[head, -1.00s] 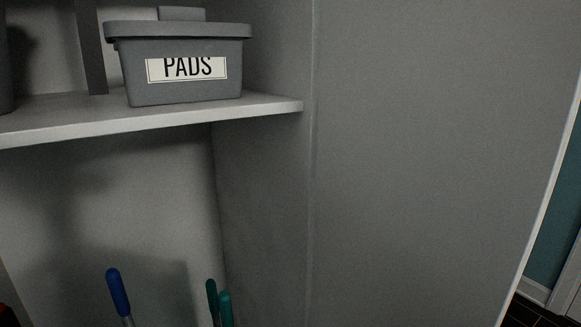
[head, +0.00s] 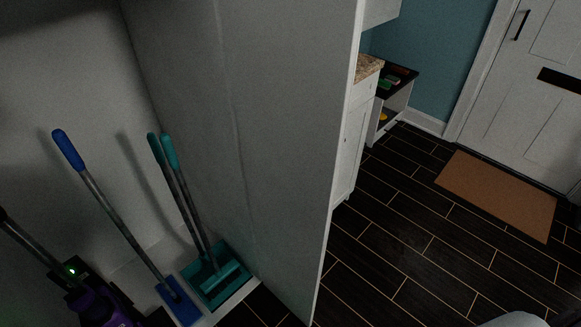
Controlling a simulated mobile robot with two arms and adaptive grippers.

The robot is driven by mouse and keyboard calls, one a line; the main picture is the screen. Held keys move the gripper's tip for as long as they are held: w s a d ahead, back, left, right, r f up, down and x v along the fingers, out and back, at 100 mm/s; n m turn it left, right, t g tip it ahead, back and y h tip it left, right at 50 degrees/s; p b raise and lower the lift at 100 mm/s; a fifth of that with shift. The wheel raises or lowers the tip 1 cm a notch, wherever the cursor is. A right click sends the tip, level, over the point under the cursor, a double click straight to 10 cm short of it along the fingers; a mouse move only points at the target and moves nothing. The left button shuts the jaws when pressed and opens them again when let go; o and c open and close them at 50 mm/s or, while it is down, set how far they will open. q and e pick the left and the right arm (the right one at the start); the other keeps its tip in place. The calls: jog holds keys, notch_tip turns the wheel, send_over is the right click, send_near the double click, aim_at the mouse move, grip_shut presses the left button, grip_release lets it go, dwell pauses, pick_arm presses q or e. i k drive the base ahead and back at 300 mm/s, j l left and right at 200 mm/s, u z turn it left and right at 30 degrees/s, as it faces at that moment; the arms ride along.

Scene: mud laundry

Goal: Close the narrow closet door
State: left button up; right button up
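The narrow closet door (head: 290,150) stands open in the head view, a tall grey-white panel. Its free edge runs down the middle of the picture, and its hinge side meets the closet's inner side wall (head: 175,75) along a faint vertical seam. The closet's inside is open to view on the left. No handle shows on the visible face of the door. Neither of my grippers is in view. A pale rounded shape at the bottom right edge is too cut off to identify.
Inside the closet are a blue mop (head: 112,215), a teal broom and dustpan (head: 222,280) and a purple vacuum (head: 100,305). Beyond the door are a cabinet (head: 350,155), a low shelf (head: 393,110), a brown mat (head: 498,195) and a white door (head: 530,100). The dark floor (head: 400,250) between is clear.

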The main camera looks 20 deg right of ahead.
aim_at(292, 64)
jog(key=k+l+u, duration=0.1)
jog(key=u, duration=1.3)
jog(key=l, duration=0.45)
jog(key=k+l+u, duration=0.1)
jog(key=l, duration=0.35)
jog(key=k+l, duration=0.1)
jog(key=l, duration=0.35)
jog(key=k+l, duration=0.1)
jog(key=l, duration=0.35)
jog(key=k+l+u, duration=0.1)
jog(key=l, duration=0.35)
jog(key=k+l, duration=0.1)
jog(key=l, duration=0.35)
